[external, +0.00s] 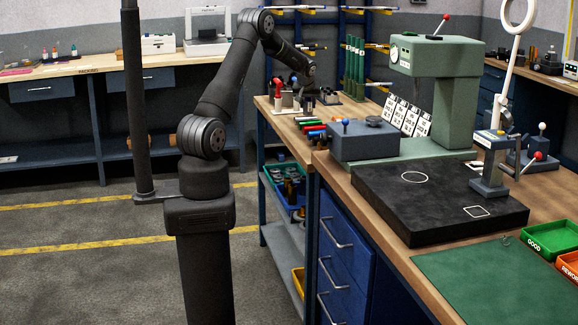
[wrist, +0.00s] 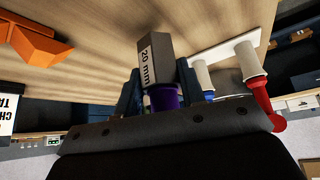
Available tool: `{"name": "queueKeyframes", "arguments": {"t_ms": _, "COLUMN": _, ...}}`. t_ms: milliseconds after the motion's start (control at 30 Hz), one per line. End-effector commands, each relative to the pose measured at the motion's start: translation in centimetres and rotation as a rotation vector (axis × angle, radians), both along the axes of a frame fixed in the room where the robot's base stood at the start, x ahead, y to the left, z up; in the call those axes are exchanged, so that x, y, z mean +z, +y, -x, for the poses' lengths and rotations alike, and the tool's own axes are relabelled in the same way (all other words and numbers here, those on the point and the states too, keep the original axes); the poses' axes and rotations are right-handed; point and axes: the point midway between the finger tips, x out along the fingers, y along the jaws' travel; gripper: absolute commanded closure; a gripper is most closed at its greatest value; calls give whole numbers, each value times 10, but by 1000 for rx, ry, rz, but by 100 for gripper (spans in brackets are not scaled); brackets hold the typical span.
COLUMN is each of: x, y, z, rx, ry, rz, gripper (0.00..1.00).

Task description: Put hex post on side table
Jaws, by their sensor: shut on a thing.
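The hex post (wrist: 153,62) is a grey six-sided block with a "20 mm" label and a purple part (wrist: 165,97) below it, in the wrist view. My gripper (wrist: 158,92) is shut on it, with one dark finger on each side. In the external view my gripper (external: 308,99) is small and dark above the back wooden-topped table (external: 290,131); the post cannot be made out there. A wooden surface (wrist: 95,48) fills much of the wrist view. I cannot tell from labels which table is the side table.
In the wrist view a white holder with red (wrist: 262,98) and blue handles is close to the right of the post. An orange object (wrist: 35,42) is at the left. The green machine (external: 440,85), grey block (external: 365,140) and black plate (external: 435,200) occupy the front bench.

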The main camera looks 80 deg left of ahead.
Motion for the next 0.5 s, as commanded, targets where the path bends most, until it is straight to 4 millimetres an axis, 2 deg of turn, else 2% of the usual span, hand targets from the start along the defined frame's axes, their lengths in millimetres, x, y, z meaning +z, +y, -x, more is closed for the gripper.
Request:
{"name": "queueKeyframes", "arguments": {"t_ms": 133, "x": -19, "y": 0, "z": 0, "rx": -2, "ry": 1, "rz": -1, "gripper": 100}}
{"name": "queueKeyframes", "arguments": {"t_ms": 500, "x": -23, "y": 0, "z": -1, "rx": -1, "ry": -1, "rz": -3, "gripper": 100}}
